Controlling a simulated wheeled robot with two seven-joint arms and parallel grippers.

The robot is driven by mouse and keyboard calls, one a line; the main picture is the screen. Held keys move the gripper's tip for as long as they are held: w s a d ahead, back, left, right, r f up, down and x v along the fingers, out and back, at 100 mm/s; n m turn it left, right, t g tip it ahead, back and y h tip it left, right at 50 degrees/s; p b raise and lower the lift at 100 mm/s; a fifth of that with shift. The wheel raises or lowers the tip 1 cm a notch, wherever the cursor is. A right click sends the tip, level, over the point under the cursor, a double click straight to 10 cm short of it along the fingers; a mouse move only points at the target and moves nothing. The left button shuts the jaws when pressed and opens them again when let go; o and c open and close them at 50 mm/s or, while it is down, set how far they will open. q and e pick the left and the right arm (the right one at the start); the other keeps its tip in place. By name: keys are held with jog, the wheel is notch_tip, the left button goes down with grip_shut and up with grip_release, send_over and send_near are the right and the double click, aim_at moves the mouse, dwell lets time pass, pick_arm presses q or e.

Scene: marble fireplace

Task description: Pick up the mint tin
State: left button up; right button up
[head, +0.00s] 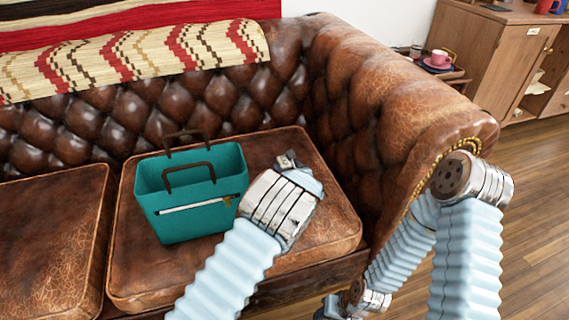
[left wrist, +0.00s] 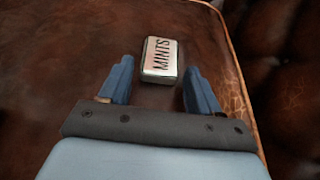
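The mint tin (left wrist: 160,58) is a small pale metallic box with dark lettering "MINTS". It lies on the brown leather seat cushion (left wrist: 75,60) in the left wrist view. My left gripper (left wrist: 157,72) is open, its two blue fingers spread on either side of the tin's near end.
A teal bag (head: 195,195) with dark handles stands on the cushion just left of my left gripper. The sofa's tufted back (head: 205,105) and right armrest (head: 365,105) bound the seat. A side table with a pink cup (head: 439,58) stands beyond. The left cushion (head: 50,235) is clear.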

pick_arm(q)
jog(key=c, duration=0.8)
